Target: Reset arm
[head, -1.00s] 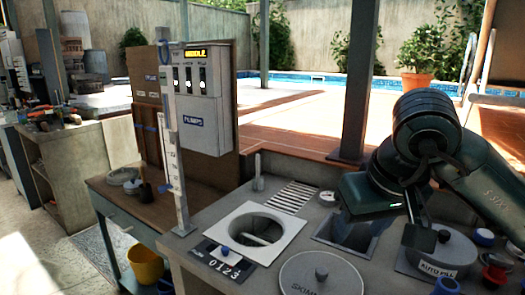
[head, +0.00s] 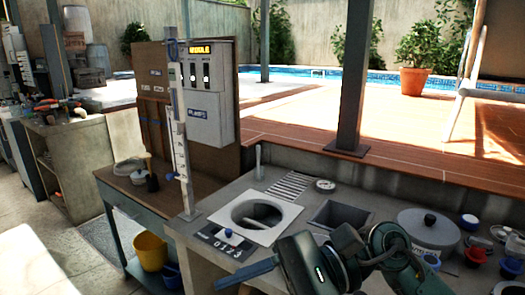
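My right gripper (head: 296,256) is at the bottom centre of the head view, in front of the counter. Its arm (head: 390,258) comes in from the lower right. The gripper and arm hide part of the counter's front. My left gripper is not in view.
The counter (head: 222,205) has a round opening (head: 262,214), a square recess (head: 340,215), a grey lidded pot (head: 428,230) and several small caps at right. A pump box (head: 208,100) and upright gauge (head: 178,135) stand at left. A yellow bucket (head: 150,250) is below the side table.

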